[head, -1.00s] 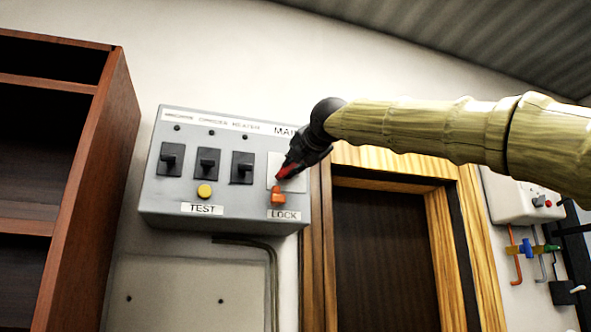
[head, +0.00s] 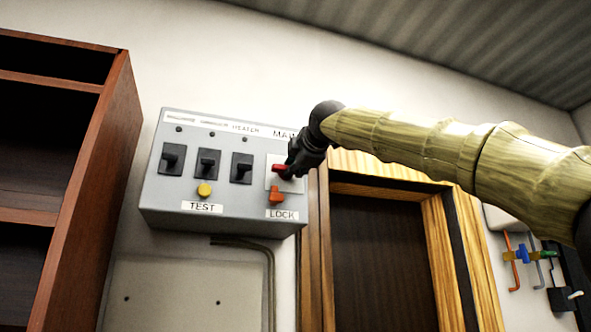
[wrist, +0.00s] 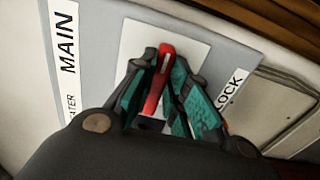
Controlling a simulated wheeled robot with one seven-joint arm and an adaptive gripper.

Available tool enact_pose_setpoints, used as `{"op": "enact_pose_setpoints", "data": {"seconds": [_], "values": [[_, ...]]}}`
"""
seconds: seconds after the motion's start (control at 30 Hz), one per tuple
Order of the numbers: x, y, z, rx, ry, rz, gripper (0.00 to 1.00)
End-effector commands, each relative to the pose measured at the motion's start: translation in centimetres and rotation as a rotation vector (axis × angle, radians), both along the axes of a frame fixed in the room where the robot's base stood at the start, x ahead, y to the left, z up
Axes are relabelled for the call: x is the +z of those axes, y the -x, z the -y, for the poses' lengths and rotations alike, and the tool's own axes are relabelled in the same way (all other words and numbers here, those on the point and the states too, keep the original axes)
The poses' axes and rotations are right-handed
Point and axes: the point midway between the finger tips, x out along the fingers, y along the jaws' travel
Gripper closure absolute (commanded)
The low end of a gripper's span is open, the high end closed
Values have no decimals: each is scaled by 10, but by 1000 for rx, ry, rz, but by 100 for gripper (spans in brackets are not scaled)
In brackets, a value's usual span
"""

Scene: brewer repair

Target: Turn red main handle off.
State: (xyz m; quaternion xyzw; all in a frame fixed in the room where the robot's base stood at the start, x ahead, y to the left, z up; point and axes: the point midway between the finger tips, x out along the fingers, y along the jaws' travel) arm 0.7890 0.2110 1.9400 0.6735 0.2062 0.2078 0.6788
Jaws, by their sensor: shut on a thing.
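The red main handle (head: 279,168) sits on a white plate under the MAIN label at the right of the grey switch box (head: 222,222). My gripper (head: 289,170) is at the handle from the right and hides part of it. In the wrist view, the red handle (wrist: 158,82) stands between the two teal-padded fingers of my gripper (wrist: 164,62), which are shut on it. The handle's base is partly hidden by the gripper.
Below the handle is an orange lock piece (head: 277,195) above the LOCK label. Three black switches, including the nearest one (head: 242,168), and a yellow test button (head: 204,189) lie to the left. A brown shelf (head: 88,190) and a wooden door frame (head: 451,260) flank the box.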

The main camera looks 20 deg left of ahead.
Motion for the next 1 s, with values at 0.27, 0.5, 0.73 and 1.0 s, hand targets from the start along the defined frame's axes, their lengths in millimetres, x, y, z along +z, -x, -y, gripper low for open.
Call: {"op": "enact_pose_setpoints", "data": {"seconds": [0.27,0.5,0.73,1.0], "values": [[0,-1,1,-1,-21,-14,100],[0,-1,1,-1,-22,-15,100],[0,0,1,0,-20,-13,62],[0,0,1,0,-19,-13,62]]}}
